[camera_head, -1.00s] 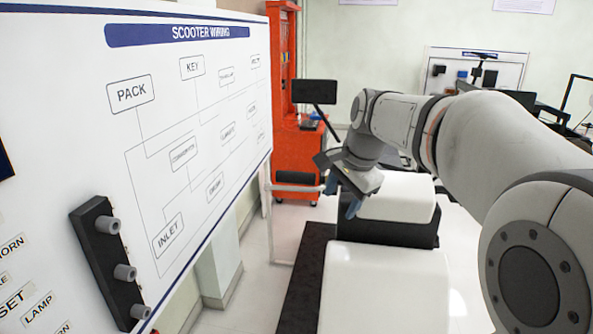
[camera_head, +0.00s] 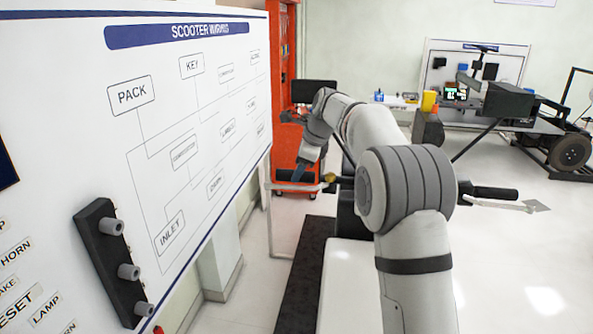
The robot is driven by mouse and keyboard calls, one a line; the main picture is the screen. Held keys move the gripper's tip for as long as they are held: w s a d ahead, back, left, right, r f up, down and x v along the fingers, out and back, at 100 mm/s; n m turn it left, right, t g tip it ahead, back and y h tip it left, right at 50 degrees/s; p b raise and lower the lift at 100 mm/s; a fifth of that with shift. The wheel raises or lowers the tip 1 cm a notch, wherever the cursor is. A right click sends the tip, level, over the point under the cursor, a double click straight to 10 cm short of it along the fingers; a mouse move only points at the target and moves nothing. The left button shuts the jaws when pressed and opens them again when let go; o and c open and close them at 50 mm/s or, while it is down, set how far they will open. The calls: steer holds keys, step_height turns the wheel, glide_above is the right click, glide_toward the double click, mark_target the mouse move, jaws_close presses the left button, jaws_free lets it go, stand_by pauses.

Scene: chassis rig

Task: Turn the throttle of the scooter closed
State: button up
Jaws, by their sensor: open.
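The scooter shows in part behind my arm. Its pale seat (camera_head: 345,285) is at the lower middle. A black handlebar grip (camera_head: 490,192) with a pale lever below it sticks out to the right of my arm; this looks like the throttle side, but its turn angle cannot be told. My gripper (camera_head: 311,168) is open and empty, pointing down, left of the scooter's middle and well away from that grip. A brassy end piece (camera_head: 330,178) shows close to its right; I cannot tell whether they touch. My arm hides most of the scooter's front.
A wiring board (camera_head: 200,130) stands close on the left, with a black knob strip (camera_head: 110,262). An orange cabinet (camera_head: 285,120) stands behind my gripper. A bench (camera_head: 400,101) and a wheeled frame (camera_head: 570,150) are at the back right. The right floor is clear.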

steer(key=shift+x, duration=1.2)
steer(key=c, duration=1)
steer(key=shift+o, duration=0.2)
steer(key=f+t+b, duration=0.1)
steer(key=b, duration=0.2)
steer(key=shift+s, duration=0.1)
steer(key=t+b, duration=0.2)
steer(key=b, duration=0.3)
steer(key=shift+s+n+h, duration=0.15)
steer(key=shift+n+h, duration=0.15)
steer(key=shift+n, duration=0.1)
steer(key=shift+r+t+b, duration=0.1)
steer(key=shift+t+b, duration=0.4)
steer(key=shift+b, duration=0.3)
steer(key=shift+r, duration=0.1)
